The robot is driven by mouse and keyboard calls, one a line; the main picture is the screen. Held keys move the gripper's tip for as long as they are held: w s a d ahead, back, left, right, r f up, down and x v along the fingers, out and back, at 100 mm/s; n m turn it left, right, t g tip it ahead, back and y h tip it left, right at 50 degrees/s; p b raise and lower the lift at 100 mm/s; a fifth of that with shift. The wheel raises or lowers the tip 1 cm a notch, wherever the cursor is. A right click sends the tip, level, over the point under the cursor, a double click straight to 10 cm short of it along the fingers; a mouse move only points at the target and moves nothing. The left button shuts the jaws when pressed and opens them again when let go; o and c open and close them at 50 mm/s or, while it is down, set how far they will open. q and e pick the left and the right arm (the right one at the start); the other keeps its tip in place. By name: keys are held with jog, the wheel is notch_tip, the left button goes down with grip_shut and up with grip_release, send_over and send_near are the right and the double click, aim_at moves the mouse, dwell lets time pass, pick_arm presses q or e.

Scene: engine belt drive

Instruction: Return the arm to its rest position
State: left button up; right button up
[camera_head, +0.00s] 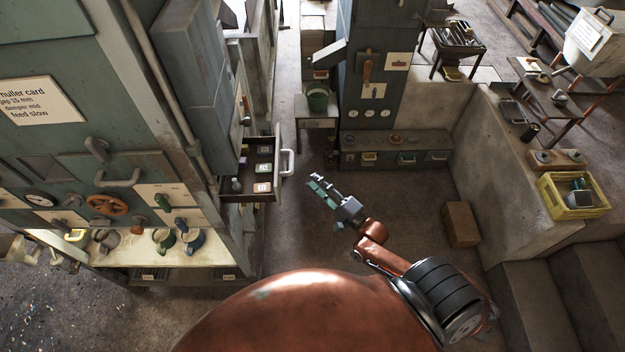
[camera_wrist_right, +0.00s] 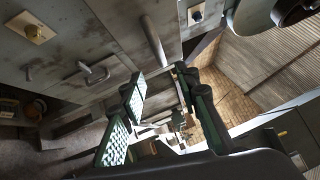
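My right arm reaches from the bottom right of the head view toward the middle. Its right gripper (camera_head: 322,188) hangs over open floor, to the right of an open drawer and apart from its handle. In the right wrist view the right gripper (camera_wrist_right: 163,90) shows its fingers apart, with pale textured pads and nothing between them. My left arm and left gripper are not in view.
The open drawer (camera_head: 249,196) juts from the green cabinet (camera_head: 140,90) on the left and holds small blocks. A green column (camera_head: 376,60) stands behind the gripper. A brown box (camera_head: 461,224) and a yellow crate (camera_head: 560,206) are at the right.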

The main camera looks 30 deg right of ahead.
dwell(0.4)
